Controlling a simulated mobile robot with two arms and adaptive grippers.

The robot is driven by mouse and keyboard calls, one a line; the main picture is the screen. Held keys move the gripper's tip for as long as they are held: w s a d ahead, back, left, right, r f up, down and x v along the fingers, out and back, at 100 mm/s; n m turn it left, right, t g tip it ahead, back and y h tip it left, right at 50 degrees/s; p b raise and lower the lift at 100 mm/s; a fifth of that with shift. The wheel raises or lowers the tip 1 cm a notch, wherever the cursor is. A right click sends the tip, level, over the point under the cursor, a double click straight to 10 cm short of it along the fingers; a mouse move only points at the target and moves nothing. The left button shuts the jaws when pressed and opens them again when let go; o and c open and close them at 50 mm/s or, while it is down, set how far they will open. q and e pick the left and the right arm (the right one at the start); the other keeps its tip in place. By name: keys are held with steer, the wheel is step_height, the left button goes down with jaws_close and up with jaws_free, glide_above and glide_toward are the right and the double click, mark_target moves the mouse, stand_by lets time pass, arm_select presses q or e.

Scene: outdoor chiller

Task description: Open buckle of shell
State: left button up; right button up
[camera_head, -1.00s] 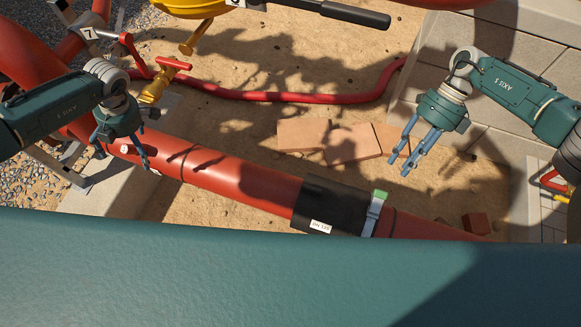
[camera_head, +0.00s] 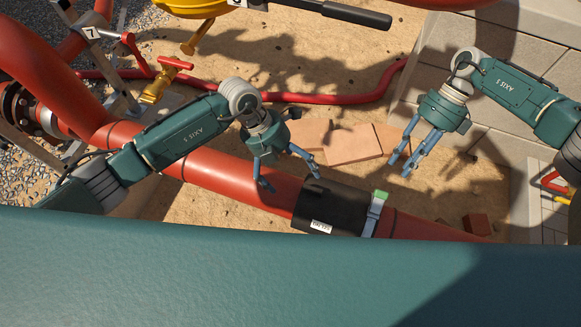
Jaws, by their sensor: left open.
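The black shell (camera_head: 332,204) is wrapped around the red pipe (camera_head: 225,182) and carries a small white label. Its buckle (camera_head: 374,214), a grey-blue strap with a green end, sits on the shell's right edge and looks closed. My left gripper (camera_head: 291,184) is open and empty, above the pipe just left of the shell, apart from the buckle. My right gripper (camera_head: 401,166) is open and empty, above the sand to the upper right of the buckle.
Flat bricks (camera_head: 352,145) lie on the sand behind the shell. A red hose (camera_head: 300,98) crosses further back. A yellow valve with a red handle (camera_head: 165,80) stands at the upper left. A block wall (camera_head: 500,100) bounds the right. Sand right of the shell is mostly free.

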mark_target(305, 190)
arm_select(q)
steer(key=x, duration=1)
steer(key=shift+d+f, duration=0.15)
steer(key=shift+f, duration=0.15)
steer(key=c, duration=1.2)
arm_select(e)
steer(key=shift+o, duration=1)
arm_select(q)
steer(key=shift+s, duration=0.1)
arm_select(e)
steer(key=s+a+f+n+h, duration=0.1)
steer(key=f+n, duration=0.1)
steer(key=s+a+f+n+t+h, duration=0.1)
steer(key=s+f+n, duration=0.1)
steer(key=f+n, duration=0.1)
steer(key=s+a+f+n+h, duration=0.1)
steer(key=s+a+f+n, duration=0.1)
steer(key=f+n, duration=0.1)
steer(key=shift+t, duration=0.3)
